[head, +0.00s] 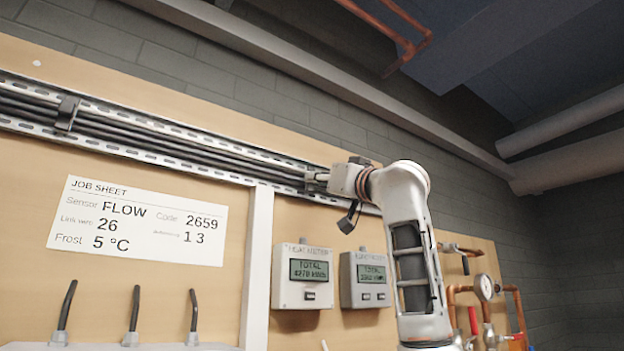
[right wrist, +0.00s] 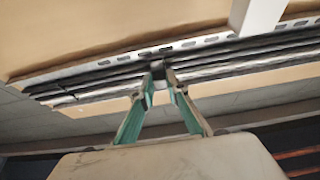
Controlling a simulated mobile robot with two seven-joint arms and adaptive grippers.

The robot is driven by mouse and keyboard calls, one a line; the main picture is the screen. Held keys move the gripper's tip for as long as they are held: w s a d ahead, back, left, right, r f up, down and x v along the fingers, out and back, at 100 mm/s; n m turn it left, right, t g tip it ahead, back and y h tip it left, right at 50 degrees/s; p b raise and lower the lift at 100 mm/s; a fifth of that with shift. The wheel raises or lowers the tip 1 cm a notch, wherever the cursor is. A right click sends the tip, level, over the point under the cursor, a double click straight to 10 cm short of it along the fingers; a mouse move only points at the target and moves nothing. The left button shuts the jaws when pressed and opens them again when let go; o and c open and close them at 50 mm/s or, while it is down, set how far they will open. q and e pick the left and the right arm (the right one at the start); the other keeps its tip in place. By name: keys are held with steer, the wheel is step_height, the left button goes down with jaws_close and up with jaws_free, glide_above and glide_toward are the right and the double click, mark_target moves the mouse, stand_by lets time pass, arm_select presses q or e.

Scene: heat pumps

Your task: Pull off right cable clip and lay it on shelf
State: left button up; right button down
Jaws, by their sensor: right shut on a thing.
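A cable tray (head: 150,134) with black cables (head: 200,150) runs along the upper part of the wooden board. A dark left clip (head: 67,113) sits across the cables at the far left. My right gripper (head: 316,180) reaches up to the tray from the right. In the right wrist view the fingertips of my right gripper (right wrist: 161,80) are shut on a small dark thing, the right cable clip (right wrist: 157,70), at the cables. The fingers mostly hide the clip, so I cannot tell whether it still grips the cables. The shelf cannot be made out for certain. My left gripper is not in view.
A job sheet (head: 137,226) hangs on the board. Two grey meters (head: 302,277) (head: 364,279) are below the gripper. Copper pipes with a gauge (head: 484,287) are at the right. Several black-tipped fittings (head: 132,317) stand at the lower left.

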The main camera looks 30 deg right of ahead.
steer(key=s+b, duration=0.4)
steer(key=s, duration=0.3)
steer(key=shift+d, duration=0.25)
stand_by(0.6)
stand_by(0.5)
steer(key=shift+s, duration=0.1)
